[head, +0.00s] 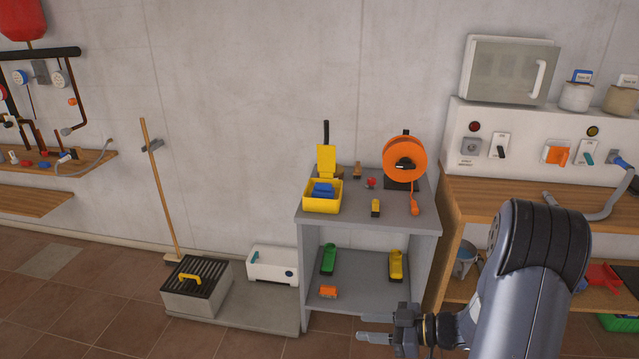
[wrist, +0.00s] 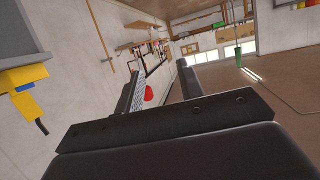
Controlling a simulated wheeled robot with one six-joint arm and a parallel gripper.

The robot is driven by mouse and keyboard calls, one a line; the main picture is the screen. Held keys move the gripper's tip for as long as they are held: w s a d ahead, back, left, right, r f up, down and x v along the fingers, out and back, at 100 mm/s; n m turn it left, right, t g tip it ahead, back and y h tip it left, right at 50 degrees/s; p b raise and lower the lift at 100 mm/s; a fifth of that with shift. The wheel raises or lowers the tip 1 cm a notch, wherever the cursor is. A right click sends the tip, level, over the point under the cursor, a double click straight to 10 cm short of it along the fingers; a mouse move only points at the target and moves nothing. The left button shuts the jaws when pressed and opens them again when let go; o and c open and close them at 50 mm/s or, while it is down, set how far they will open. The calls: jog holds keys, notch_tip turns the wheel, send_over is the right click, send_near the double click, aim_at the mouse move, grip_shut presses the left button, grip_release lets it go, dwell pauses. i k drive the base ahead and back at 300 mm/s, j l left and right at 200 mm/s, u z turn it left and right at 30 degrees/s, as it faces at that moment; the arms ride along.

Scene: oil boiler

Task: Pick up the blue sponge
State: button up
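A blue block, which looks like the sponge (head: 323,188), lies in a yellow box (head: 322,206) with its lid raised. The box stands on the left of the grey shelf unit's top (head: 345,213). In the head view my gripper (head: 362,338) is low, in front of the shelf unit and below the box, pointing left. It is well apart from the sponge. In the wrist view the two fingers of my gripper (wrist: 160,84) stand apart with nothing between them.
An orange cable reel (head: 404,160) stands right of the box, with small items between. A yellow block (head: 376,207) lies near the front. Green and yellow items lie on the lower shelf. A wooden bench (head: 480,203) stands right. Open tiled floor (head: 90,300) lies left.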

aim_at(321, 190)
jog(key=i+l, duration=0.15)
jog(key=i, duration=0.3)
jog(key=i+l+u, duration=0.1)
jog(key=i, duration=0.4)
jog(key=i+l+u, duration=0.1)
jog(key=i, duration=0.35)
jog(key=i+l, duration=0.35)
jog(key=i+l+u, duration=0.1)
jog(key=i, duration=0.45)
jog(key=l, duration=0.1)
